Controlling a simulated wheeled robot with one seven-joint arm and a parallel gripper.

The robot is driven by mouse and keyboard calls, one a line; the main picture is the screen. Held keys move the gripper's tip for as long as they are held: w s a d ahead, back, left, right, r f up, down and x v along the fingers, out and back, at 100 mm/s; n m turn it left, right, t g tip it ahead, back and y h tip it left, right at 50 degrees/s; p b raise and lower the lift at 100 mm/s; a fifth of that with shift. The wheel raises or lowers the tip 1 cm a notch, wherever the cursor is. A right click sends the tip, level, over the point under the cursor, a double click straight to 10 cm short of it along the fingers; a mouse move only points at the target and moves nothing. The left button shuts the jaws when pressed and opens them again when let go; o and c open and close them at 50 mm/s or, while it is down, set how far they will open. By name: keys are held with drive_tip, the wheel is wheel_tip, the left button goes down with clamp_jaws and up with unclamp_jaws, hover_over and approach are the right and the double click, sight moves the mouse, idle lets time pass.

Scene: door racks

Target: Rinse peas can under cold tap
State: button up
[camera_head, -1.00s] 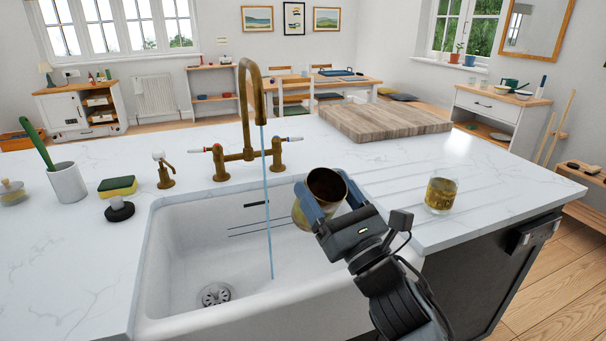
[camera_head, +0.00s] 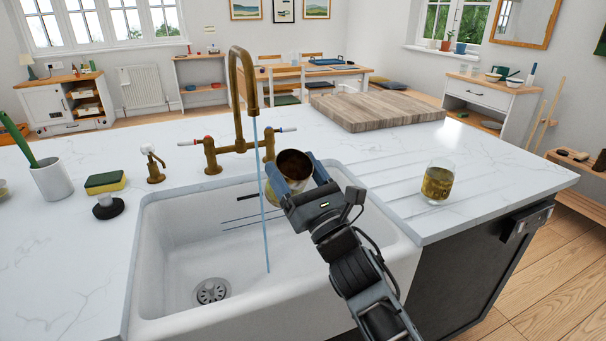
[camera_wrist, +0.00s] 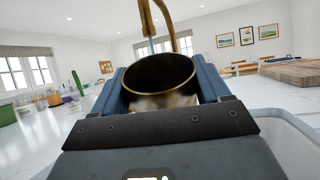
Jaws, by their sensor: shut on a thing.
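The peas can (camera_head: 283,184), an open tin with a dark brown inside, is held upright or slightly tilted above the right part of the sink. My gripper (camera_head: 289,179) is shut on it, with one blue finger on each side. The wrist view shows the can's open mouth (camera_wrist: 163,80) between the fingers. The brass tap (camera_head: 240,105) stands behind the sink, and a thin blue stream of water (camera_head: 264,225) runs from its spout. The stream falls just left of the can, into the white sink (camera_head: 180,235). The can's far side is hidden.
The drain (camera_head: 211,291) is at the sink's lower left. A glass of yellowish contents (camera_head: 437,182) stands on the right counter, with a wooden board (camera_head: 377,110) behind. A sponge (camera_head: 105,182), a black-based stopper (camera_head: 107,208) and a white cup (camera_head: 52,180) stand left.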

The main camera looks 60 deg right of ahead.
sight(281, 165)
drive_tip(key=shift+w+d+f+b, duration=0.1)
drive_tip(key=shift+w+d+f, duration=0.1)
drive_tip(key=shift+w, duration=0.4)
drive_tip(key=shift+w+d+f+b, duration=0.1)
drive_tip(key=shift+w+d+b, duration=0.05)
drive_tip(key=shift+w, duration=0.5)
drive_tip(key=shift+w+d+f+b, duration=0.1)
drive_tip(key=shift+w+d, duration=0.1)
drive_tip(key=shift+w, duration=0.4)
drive_tip(key=shift+w+d+f+b, duration=0.15)
drive_tip(key=shift+w+f+b, duration=0.05)
drive_tip(key=shift+w+b, duration=0.2)
drive_tip(key=shift+w+d+f+b, duration=0.1)
drive_tip(key=shift+w+d+b, duration=0.15)
drive_tip(key=shift+w+b, duration=0.45)
drive_tip(key=shift+w+d+f+b, duration=0.1)
drive_tip(key=shift+w+d+b, duration=0.15)
drive_tip(key=shift+w+b, duration=0.45)
drive_tip(key=shift+w, duration=0.15)
drive_tip(key=shift+d+r+p, duration=0.1)
drive_tip(key=shift+d+p, duration=0.05)
drive_tip(key=shift+p, duration=0.2)
drive_tip(key=shift+s+d+p, duration=0.2)
drive_tip(key=shift+d+p, duration=0.15)
drive_tip(key=shift+d, duration=0.1)
drive_tip(key=shift+w+a+b, duration=0.15)
drive_tip(key=shift+a+b, duration=0.3)
drive_tip(key=shift+b, duration=0.25)
drive_tip(key=shift+a, duration=0.15)
